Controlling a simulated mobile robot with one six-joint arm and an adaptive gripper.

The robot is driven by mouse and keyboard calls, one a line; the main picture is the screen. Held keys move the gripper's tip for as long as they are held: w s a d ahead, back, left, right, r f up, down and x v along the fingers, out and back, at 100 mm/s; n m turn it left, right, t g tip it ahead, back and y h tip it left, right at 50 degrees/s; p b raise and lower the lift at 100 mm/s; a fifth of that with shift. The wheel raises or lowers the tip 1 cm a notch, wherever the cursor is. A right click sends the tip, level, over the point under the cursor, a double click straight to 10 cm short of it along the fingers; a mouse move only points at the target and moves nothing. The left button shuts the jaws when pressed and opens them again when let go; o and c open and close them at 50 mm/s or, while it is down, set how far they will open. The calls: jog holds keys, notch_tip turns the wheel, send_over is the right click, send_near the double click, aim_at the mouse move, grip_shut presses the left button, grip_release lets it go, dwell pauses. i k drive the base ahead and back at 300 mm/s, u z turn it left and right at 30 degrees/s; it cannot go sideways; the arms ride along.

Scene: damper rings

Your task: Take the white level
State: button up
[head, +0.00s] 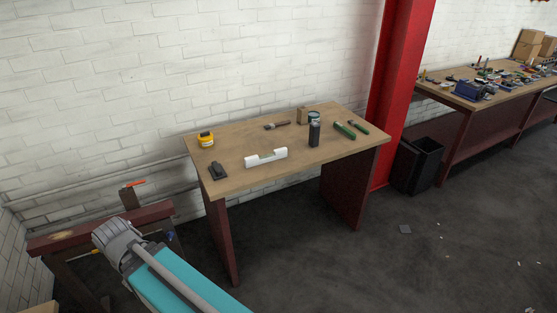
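The white level (266,158) lies on the wooden table (232,140), close to its front edge and left of the middle. It looks like a white bar with a lower middle section. Nothing covers it from this view. Part of my arm shows at the lower left, in front of the table and apart from the level. My gripper cannot be made out in this view.
A dark tool (217,171) lies left of the level and a yellow round item (206,139) behind that. A dark canister (314,134) stands to the right, near a green level-like bar (344,130). A red column (396,90) and black bin (416,165) stand right.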

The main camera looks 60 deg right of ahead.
aim_at(252, 161)
jog(key=z, duration=1)
jog(key=k, duration=0.9)
jog(key=z, duration=0.05)
jog(key=i, duration=0.65)
